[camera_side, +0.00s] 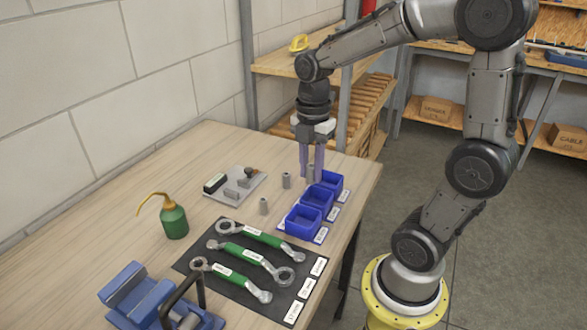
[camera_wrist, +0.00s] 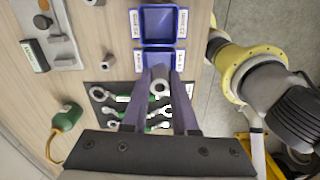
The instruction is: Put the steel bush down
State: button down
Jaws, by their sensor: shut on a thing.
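My gripper (camera_side: 312,170) points straight down and is shut on a grey steel bush (camera_side: 310,173). In the side view the bush shows between the fingertips, beside the farthest of three blue bins (camera_side: 331,184). In the wrist view the bush (camera_wrist: 159,73) is partly hidden between the fingers. I cannot tell how far it is above the table or bin.
Labelled blue bins, a middle one (camera_side: 318,197) and a near one (camera_side: 303,221), line the right table edge. Left are a grey plate with blocks (camera_side: 235,184) and a green oil can (camera_side: 174,222). Green-handled spanners (camera_side: 250,257) lie on a dark mat; a blue vice (camera_side: 137,299) stands in front.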

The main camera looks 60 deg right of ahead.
jog(key=w+a+r, duration=0.2)
jog(key=w+r, duration=0.1)
jog(key=w, duration=0.4)
jog(key=w+f, duration=0.3)
jog(key=w, duration=0.1)
jog(key=w+d+f, duration=0.1)
jog(key=w+f, duration=0.2)
jog(key=w, duration=0.1)
jog(key=w+d+f, duration=0.1)
jog(key=w+f, duration=0.2)
jog(key=w, duration=0.2)
jog(key=shift+d+f, duration=0.15)
jog(key=shift+f, duration=0.1)
jog(key=shift+w+f, duration=0.3)
jog(key=shift+w, duration=0.05)
jog(key=shift+w+d+f, duration=0.1)
jog(key=shift+w+f, duration=0.05)
jog(key=shift+f, duration=0.8)
jog(key=shift+w+f, duration=0.1)
jog(key=shift+f, duration=0.8)
jog(key=shift+f, duration=0.15)
jog(key=c, duration=0.7)
grip_release()
